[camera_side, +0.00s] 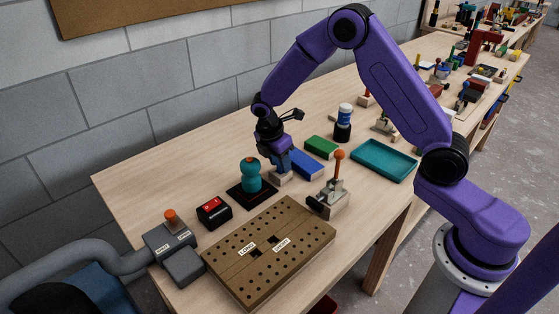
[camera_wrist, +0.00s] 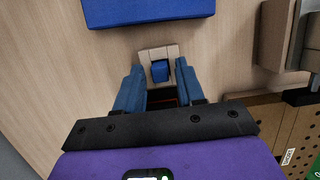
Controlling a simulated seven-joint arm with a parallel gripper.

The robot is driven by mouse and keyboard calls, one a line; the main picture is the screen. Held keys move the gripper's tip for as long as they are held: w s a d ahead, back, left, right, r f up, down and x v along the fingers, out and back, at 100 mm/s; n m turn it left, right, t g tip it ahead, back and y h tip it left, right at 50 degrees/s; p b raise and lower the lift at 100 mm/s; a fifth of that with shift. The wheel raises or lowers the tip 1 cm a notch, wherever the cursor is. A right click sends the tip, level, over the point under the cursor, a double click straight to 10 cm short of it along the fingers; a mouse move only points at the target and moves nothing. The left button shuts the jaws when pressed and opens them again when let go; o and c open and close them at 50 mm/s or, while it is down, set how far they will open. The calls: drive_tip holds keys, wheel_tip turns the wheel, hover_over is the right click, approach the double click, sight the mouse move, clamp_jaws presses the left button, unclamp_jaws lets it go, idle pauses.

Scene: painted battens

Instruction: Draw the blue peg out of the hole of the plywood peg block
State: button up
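The small plywood peg block (camera_side: 281,180) stands on the bench under my gripper (camera_side: 283,168). It also shows in the wrist view (camera_wrist: 146,54). The blue peg (camera_wrist: 160,71) sits in the block's hole, with its top showing. In the wrist view my gripper (camera_wrist: 160,68) is open. Its two blue fingers stand left and right of the peg, with a visible gap on each side. In the side view the fingers hide the peg, and I cannot tell how far down they reach beside it.
A blue block (camera_side: 314,167) lies close behind the peg block. A toggle clamp (camera_side: 335,190) with an orange handle stands to the right. A teal knob on a dark base (camera_side: 236,192) is to the left. A perforated board (camera_side: 285,226) lies in front. A teal tray (camera_side: 384,160) is farther right.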

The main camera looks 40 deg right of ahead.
clamp_jaws()
drive_tip(key=shift+r, duration=0.15)
drive_tip(key=shift+r, duration=1.9)
drive_tip(key=shift+r, duration=0.15)
drive_tip(key=shift+r, duration=1.45)
